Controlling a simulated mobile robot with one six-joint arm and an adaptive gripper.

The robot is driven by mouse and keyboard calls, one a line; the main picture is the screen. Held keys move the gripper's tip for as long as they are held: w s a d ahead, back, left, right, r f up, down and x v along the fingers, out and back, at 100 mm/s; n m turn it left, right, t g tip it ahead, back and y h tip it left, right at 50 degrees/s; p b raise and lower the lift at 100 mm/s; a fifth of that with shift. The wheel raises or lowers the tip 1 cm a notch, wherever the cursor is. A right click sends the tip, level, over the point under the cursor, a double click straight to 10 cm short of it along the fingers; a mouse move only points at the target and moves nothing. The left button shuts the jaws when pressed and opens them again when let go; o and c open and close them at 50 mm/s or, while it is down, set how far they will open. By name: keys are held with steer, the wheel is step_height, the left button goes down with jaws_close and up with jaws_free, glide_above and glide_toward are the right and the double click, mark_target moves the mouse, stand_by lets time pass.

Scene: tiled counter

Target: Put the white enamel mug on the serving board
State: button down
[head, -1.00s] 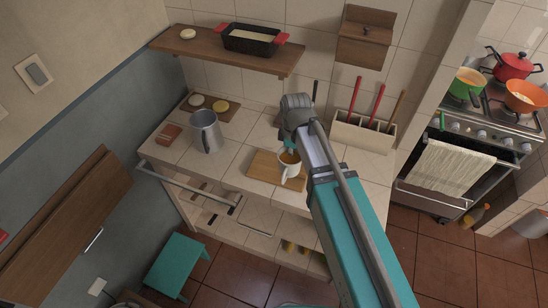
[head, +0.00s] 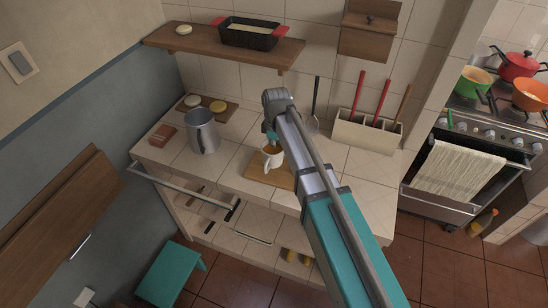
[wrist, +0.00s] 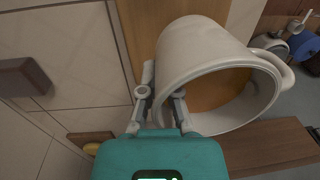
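The white enamel mug (head: 271,158) is upright or nearly so, with something brown showing inside its mouth. In the head view it appears over the light wooden serving board (head: 286,181); whether it touches the board I cannot tell. My gripper's fingers (wrist: 163,95) straddle the mug's wall, one outside and one inside. Part of the serving board (wrist: 246,14) shows behind it.
A grey metal pitcher (head: 201,135) stands left of the serving board. Behind it is a darker board (head: 232,104) with round pieces. A brown box (head: 162,136) lies at the counter's left. A utensil holder (head: 366,134) stands right. A wall shelf (head: 190,40) hangs above.

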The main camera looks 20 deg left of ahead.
steer(key=shift+f, duration=0.1)
stand_by(0.3)
steer(key=shift+w+a+f+b, duration=0.2)
steer(key=shift+f+b, duration=0.2)
steer(key=shift+w+a+f+b, duration=0.15)
steer(key=shift+f+b, duration=0.2)
steer(key=shift+b, duration=0.05)
steer(key=shift+f+b, duration=1.2)
steer(key=shift+f, duration=0.2)
steer(key=c, duration=0.8)
jaws_free()
steer(key=shift+r, duration=0.1)
steer(key=shift+r, duration=0.15)
step_height(320, 180, up, 12)
steer(key=p, duration=1.2)
steer(key=shift+w, duration=0.45)
steer(key=shift+d, duration=0.1)
